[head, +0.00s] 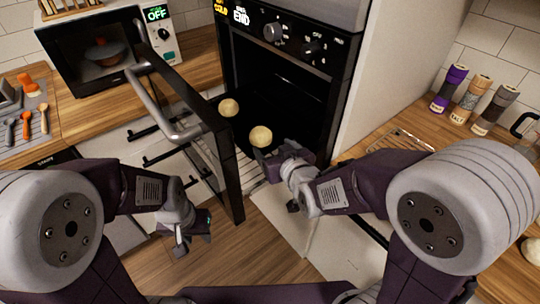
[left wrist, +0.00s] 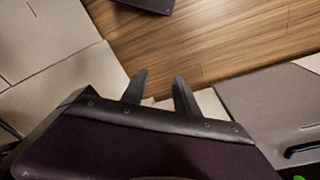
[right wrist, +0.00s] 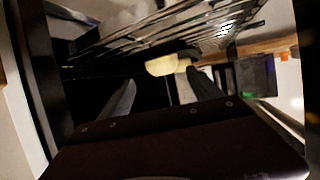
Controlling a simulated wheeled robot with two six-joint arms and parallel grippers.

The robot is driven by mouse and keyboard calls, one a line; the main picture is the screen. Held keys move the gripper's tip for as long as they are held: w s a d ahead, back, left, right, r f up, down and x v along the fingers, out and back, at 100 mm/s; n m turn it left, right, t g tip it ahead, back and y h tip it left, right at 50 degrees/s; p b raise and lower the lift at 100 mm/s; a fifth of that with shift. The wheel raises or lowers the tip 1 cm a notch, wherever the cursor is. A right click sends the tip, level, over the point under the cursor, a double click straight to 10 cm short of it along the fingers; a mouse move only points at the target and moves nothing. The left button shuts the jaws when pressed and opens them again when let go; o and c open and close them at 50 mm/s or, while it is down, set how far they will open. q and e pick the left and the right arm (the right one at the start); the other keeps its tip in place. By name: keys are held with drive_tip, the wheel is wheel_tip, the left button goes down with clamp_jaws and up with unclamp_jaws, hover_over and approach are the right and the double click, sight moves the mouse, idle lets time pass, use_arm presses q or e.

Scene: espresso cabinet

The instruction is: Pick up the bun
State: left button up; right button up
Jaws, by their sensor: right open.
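Two round pale buns sit on the dark tray inside the open oven in the head view. The nearer bun (head: 261,137) is right by my right gripper (head: 272,158), and the farther bun (head: 229,107) lies beyond it to the left. In the right wrist view my right gripper (right wrist: 155,90) is open, with a pale bun (right wrist: 168,65) ahead of and between its fingertips; the other bun cannot be clearly made out there. My left gripper (head: 190,243) hangs over the floor, apart from both buns. In the left wrist view (left wrist: 158,82) its fingers are apart and empty.
The oven door (head: 228,170) stands swung open to the left, between my two arms. The oven's right side wall and wire rack (right wrist: 160,30) are close to my right gripper. The floor (head: 265,245) is clear.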

sight(264, 140)
drive_tip(key=shift+w+a, duration=0.1)
drive_tip(key=shift+a, duration=0.1)
drive_tip(key=w+p, duration=0.1)
drive_tip(key=p, duration=0.2)
drive_tip(key=shift+w+a, duration=0.1)
drive_tip(key=shift+w, duration=0.05)
drive_tip(key=shift+f+x, duration=0.25)
drive_tip(key=shift+x, duration=0.95)
drive_tip(key=x, duration=0.5)
drive_tip(key=shift+a+f, duration=0.15)
drive_tip(key=c, duration=1.1)
wheel_tip(264, 140, up, 9)
drive_tip(key=shift+r+p, duration=0.1)
drive_tip(key=shift+p, duration=0.75)
drive_tip(key=shift+c, duration=0.2)
drive_tip(key=shift+r, duration=0.5)
